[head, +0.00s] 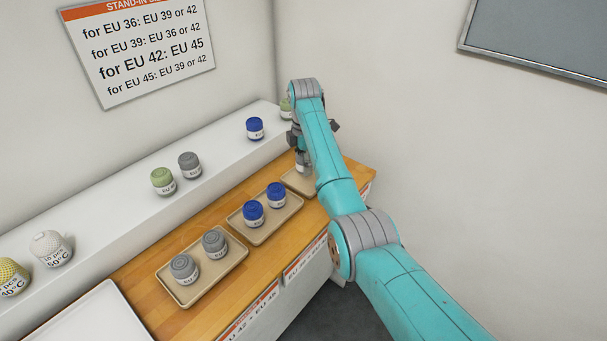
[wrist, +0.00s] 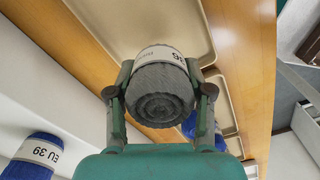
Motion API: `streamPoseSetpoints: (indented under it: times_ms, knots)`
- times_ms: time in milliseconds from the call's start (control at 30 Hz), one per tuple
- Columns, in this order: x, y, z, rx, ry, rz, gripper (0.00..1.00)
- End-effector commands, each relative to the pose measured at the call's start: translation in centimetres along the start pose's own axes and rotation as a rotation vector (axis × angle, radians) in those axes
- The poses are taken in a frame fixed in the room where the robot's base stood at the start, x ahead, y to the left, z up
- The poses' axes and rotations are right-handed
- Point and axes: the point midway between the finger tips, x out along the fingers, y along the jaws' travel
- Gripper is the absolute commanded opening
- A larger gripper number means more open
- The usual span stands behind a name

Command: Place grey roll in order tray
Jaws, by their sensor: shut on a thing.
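My gripper (wrist: 160,93) is shut on a grey roll (wrist: 160,98) with a white label that seems to end in 36. In the wrist view the roll is between the two fingers, its ridged spiral end facing the camera. Behind it lies a beige tray (wrist: 130,22), bare where it shows. In the head view my gripper (head: 303,163) is over this far-right tray (head: 293,183), partly covered by my arm. I cannot tell whether the roll touches the tray.
The middle tray (head: 236,221) holds two blue rolls (head: 253,213); the nearer tray (head: 176,294) holds two grey rolls (head: 214,243). On the white ledge stand a green roll (head: 163,181), a grey roll (head: 190,165) and a blue roll (head: 255,128). The wall stands close behind the ledge.

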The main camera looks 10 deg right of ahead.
Motion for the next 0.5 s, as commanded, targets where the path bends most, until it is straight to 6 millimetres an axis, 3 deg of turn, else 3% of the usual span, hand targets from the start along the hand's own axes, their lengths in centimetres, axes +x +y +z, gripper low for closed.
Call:
streamPoseSetpoints:
  times_ms: [267,500]
  knots:
    - [4.0,-0.1,0.0,0.0,0.0,-0.003,0.17]
    - [4.3,0.0,0.0,0.0,0.0,0.0,0.17]
